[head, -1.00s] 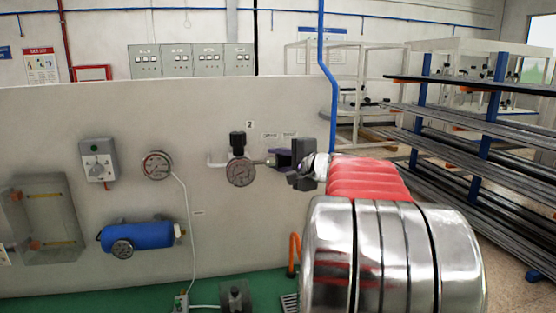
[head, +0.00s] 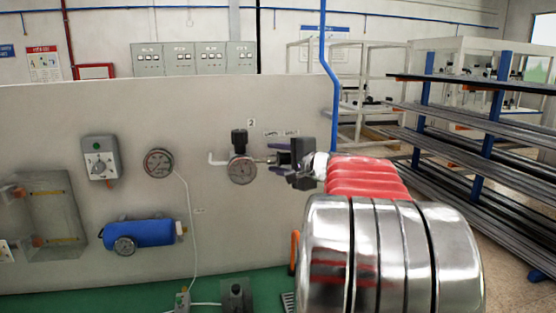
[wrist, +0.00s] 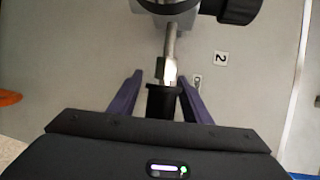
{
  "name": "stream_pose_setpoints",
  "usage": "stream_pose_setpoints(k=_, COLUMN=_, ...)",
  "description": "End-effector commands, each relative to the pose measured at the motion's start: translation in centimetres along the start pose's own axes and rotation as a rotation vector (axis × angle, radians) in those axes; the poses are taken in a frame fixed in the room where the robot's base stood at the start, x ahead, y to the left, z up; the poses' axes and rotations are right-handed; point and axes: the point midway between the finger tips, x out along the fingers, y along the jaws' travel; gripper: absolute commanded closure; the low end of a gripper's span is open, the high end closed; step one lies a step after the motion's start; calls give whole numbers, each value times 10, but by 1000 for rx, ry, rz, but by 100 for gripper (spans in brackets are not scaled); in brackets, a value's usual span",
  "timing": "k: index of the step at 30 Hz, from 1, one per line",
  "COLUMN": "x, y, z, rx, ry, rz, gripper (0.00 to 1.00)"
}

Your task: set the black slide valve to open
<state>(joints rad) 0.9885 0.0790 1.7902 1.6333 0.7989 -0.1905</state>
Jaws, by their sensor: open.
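The black slide valve (wrist: 161,103) is a dark sleeve on a metal stem (wrist: 168,48) that comes from the pipe and gauge assembly on the grey panel. In the wrist view it sits between the two purple fingers of my gripper (wrist: 161,80). The fingers are open, one on each side, with a visible gap to the sleeve. In the head view my gripper (head: 281,157) reaches in from the right at the stem's end. The valve's small sleeve is mostly hidden there by the fingers.
A round gauge (head: 242,169) with a black knob (head: 239,137) above it is left of my gripper. Another gauge (head: 159,163), a grey switch box (head: 100,158) and a blue cylinder (head: 138,233) are farther left on the panel. A steel rack (head: 480,130) stands at the right.

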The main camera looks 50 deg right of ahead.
Motion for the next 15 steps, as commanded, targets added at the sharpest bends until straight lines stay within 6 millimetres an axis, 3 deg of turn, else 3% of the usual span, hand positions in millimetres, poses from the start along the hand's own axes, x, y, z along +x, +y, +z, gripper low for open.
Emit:
stream_pose_setpoints(k=8, x=-23, y=-1, z=-2, rx=1, ry=5, rz=-2, gripper=56)
stream_pose_setpoints(k=15, x=-64, y=0, z=-2, rx=-1, ry=5, rz=-2, gripper=56)
